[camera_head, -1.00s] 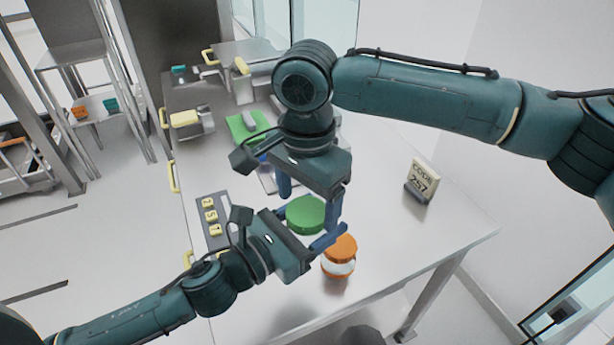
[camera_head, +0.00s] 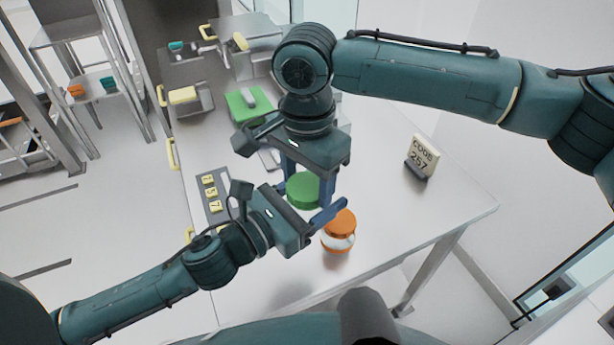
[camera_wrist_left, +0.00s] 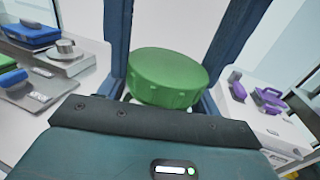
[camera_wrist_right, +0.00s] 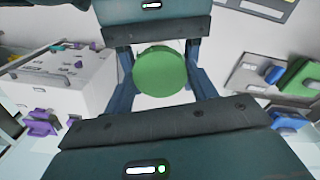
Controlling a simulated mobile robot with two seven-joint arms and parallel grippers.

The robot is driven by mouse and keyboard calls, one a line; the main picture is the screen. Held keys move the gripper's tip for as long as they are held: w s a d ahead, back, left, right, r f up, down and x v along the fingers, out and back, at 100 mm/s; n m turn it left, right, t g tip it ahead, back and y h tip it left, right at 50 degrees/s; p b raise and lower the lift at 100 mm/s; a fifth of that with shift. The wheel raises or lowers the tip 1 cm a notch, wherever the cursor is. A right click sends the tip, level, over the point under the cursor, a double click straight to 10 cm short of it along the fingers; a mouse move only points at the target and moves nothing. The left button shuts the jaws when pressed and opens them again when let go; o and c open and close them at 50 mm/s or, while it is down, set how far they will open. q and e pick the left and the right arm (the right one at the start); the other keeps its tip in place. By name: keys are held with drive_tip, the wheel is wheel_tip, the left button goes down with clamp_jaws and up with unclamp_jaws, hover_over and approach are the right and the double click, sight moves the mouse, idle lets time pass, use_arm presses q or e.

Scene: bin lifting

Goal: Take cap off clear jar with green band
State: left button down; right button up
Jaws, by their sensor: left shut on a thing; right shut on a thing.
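The green cap (camera_head: 303,190) sits on top of a jar at the middle of the table. It also shows in the left wrist view (camera_wrist_left: 167,76) and the right wrist view (camera_wrist_right: 160,71). The jar's body is mostly hidden by the cap and grippers, and I cannot see its band. My right gripper (camera_head: 308,182) comes from above, its fingers shut on opposite sides of the cap. My left gripper (camera_head: 306,212) reaches in from the left, lower down, shut on the jar's body below the cap.
A jar with an orange lid (camera_head: 338,232) stands just right of my left fingers. A code sign (camera_head: 421,158) stands at the table's right. A panel with yellow number tiles (camera_head: 213,197) lies at the left. The table's front right is clear.

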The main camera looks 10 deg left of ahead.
drive_tip(key=n, duration=0.6)
drive_tip(key=shift+n, duration=0.4)
drive_tip(key=o, duration=1.1)
wheel_tip(320, 180, up, 4)
drive_tip(key=shift+a+r, duration=0.1)
drive_tip(key=shift+r, duration=0.35)
drive_tip(key=shift+c, duration=0.6)
wheel_tip(320, 180, up, 3)
drive_tip(key=shift+m, duration=1)
drive_tip(key=shift+f, duration=3.95)
